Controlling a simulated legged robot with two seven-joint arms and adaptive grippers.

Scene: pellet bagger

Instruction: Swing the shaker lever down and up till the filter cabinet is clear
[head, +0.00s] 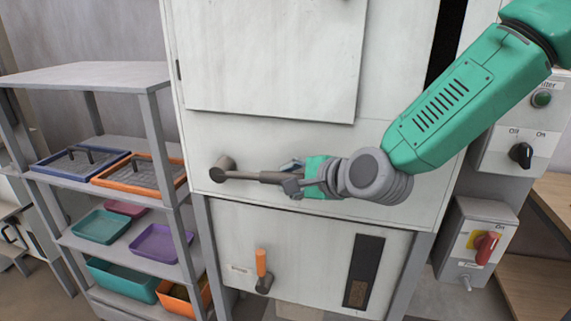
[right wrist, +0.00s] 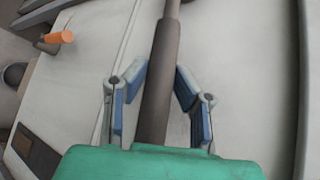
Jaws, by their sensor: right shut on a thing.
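The filter cabinet (head: 300,150) is a pale, scuffed metal box in the middle of the head view. Its shaker lever (head: 242,175) is a grey-brown bar that runs roughly level to the right from a round pivot on the cabinet's front. My right gripper (head: 290,181) is at the lever's right part, with its fingers on both sides of the bar. In the right wrist view the lever (right wrist: 160,85) passes between the blue fingers of the right gripper (right wrist: 160,85); the grip end is hidden by the green palm. My left gripper is not in view.
Below the lever are an orange-handled lever (head: 261,263) and a dark window strip (head: 363,272) with brown material low in it. A shelf rack (head: 85,75) with coloured trays stands at the left. A switch box (head: 516,140) and a red power switch (head: 486,247) are at the right.

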